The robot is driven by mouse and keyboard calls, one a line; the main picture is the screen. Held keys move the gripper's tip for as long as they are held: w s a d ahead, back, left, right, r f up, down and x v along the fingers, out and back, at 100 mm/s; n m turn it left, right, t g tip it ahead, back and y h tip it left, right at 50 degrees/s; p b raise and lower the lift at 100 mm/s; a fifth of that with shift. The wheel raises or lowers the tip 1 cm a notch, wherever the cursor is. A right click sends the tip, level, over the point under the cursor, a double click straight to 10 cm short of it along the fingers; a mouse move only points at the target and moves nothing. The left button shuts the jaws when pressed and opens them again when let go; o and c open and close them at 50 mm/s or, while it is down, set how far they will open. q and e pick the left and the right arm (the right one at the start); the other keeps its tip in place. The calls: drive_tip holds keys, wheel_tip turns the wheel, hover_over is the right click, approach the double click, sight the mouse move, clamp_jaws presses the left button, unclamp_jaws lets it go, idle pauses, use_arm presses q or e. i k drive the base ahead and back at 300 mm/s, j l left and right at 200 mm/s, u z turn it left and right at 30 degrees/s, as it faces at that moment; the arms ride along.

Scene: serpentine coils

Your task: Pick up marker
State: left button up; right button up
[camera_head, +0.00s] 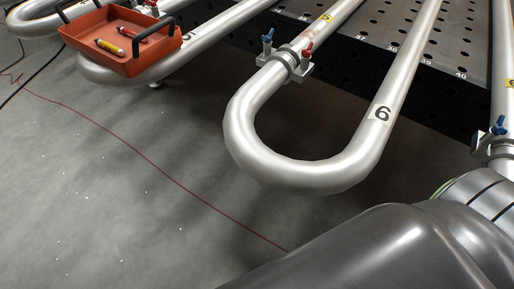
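An orange tray (165,50) with dark handles sits at the upper left, on or against the silver pipes. A yellow marker-like stick (110,47) lies in it near the left, and a red one (126,32) lies beside it. They are small, and I cannot tell for certain which is the marker. Neither gripper is in view. Part of a grey arm link of mine fills the lower right.
A silver U-shaped pipe (290,174) labelled 6 stands out in the middle, with a clamp (285,66) carrying blue and red handles. A dark perforated table (385,25) is behind. A thin red line (165,172) crosses the grey floor, which is mostly clear.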

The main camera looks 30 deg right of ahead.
sight(131, 33)
drive_tip(key=z, duration=2)
drive_tip(key=u, duration=1.95)
drive_tip(key=i+j+z, duration=0.1)
drive_tip(key=z, duration=0.25)
drive_tip(key=i+j+z, duration=0.1)
drive_tip(key=j+z, duration=0.5)
drive_tip(key=z, duration=0.15)
